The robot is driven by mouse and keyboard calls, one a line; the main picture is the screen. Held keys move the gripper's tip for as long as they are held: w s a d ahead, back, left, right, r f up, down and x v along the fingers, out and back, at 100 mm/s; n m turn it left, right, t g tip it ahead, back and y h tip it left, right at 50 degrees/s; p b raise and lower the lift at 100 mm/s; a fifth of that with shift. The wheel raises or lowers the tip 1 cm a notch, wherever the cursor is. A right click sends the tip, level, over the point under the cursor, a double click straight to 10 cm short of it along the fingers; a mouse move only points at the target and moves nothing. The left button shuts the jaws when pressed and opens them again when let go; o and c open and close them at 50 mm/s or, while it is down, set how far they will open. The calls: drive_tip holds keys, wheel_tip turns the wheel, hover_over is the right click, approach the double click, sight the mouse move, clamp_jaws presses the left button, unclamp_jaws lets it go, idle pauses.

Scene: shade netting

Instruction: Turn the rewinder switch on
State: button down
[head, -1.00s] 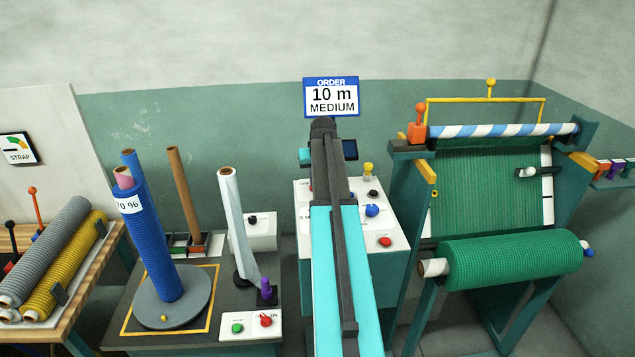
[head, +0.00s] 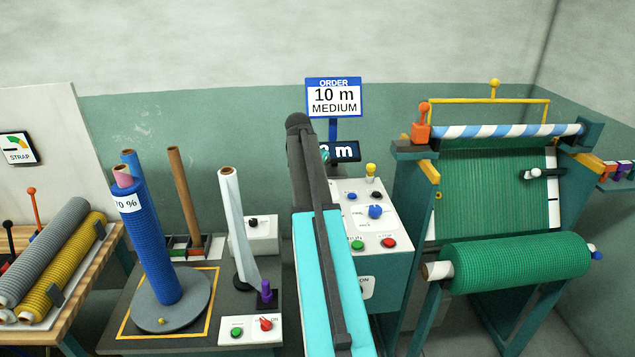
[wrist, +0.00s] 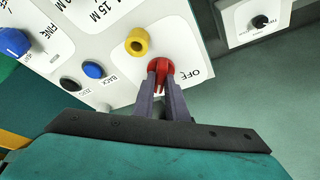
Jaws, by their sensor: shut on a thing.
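The red rewinder switch (wrist: 160,66) is a rotary knob on a white panel (wrist: 118,92), with the word OFF printed beside it in the wrist view. My gripper (wrist: 161,76) is shut on this red knob, one finger on each side. In the head view my arm covers the left part of the control cabinet's top panel (head: 399,226), and hides both the gripper and the knob. The cabinet's dark display (head: 347,152) shows "0 m", partly covered. Any ON label by the knob is hidden in the wrist view.
A yellow knob (wrist: 137,41), a blue button (wrist: 92,69) and a black button (wrist: 71,84) stand close to the switch. A white box with a black knob (wrist: 260,21) is beyond. The netting machine with its green roll (head: 515,264) stands right of the cabinet.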

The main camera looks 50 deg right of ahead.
drive_tip(key=shift+d+m+g, duration=0.1)
drive_tip(key=shift+m+g, duration=0.2)
drive_tip(key=shift+m, duration=0.3)
drive_tip(key=c, duration=1.8)
unclamp_jaws()
drive_tip(key=shift+o, duration=0.2)
drive_tip(key=shift+r, duration=0.15)
drive_tip(key=shift+a+r+b, duration=0.15)
drive_tip(key=shift+a+b, duration=0.05)
drive_tip(key=shift+b, duration=0.15)
drive_tip(key=b+v, duration=0.3)
drive_tip(key=v, duration=1)
drive_tip(key=shift+r, duration=0.1)
